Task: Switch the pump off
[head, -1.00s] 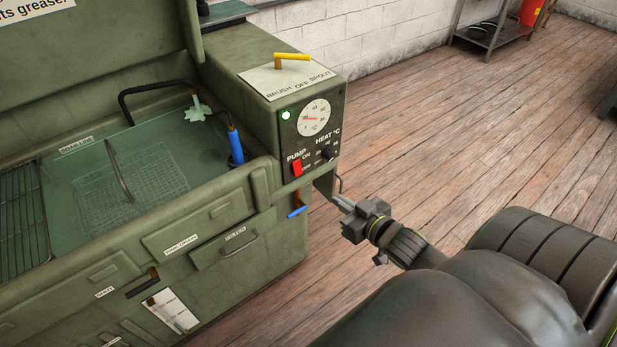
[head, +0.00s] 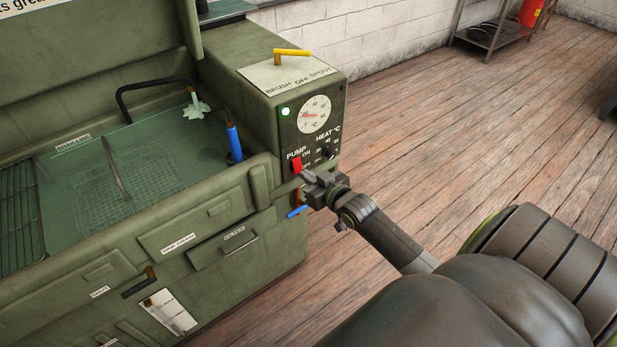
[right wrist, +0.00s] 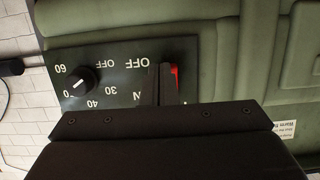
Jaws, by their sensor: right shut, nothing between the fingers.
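The red pump switch (head: 296,165) is on the dark control panel of the green wash tank, left of the ON and OFF marks. In the right wrist view the switch (right wrist: 174,80) shows as a red strip. My right gripper (head: 309,176) is shut and empty, its tips just below and right of the switch. In the right wrist view the fingers (right wrist: 159,83) are right beside the red strip and partly cover it; I cannot tell whether they touch. The green lamp (head: 285,112) is lit, and liquid falls from the black spout (head: 196,106). My left gripper is out of view.
The heat knob (head: 327,152) is right of the switch, close above my gripper. A round dial (head: 312,115) sits higher on the panel. A yellow lever (head: 292,53) stands on top. A blue-handled valve (head: 297,211) hangs just below my gripper. The wooden floor to the right is open.

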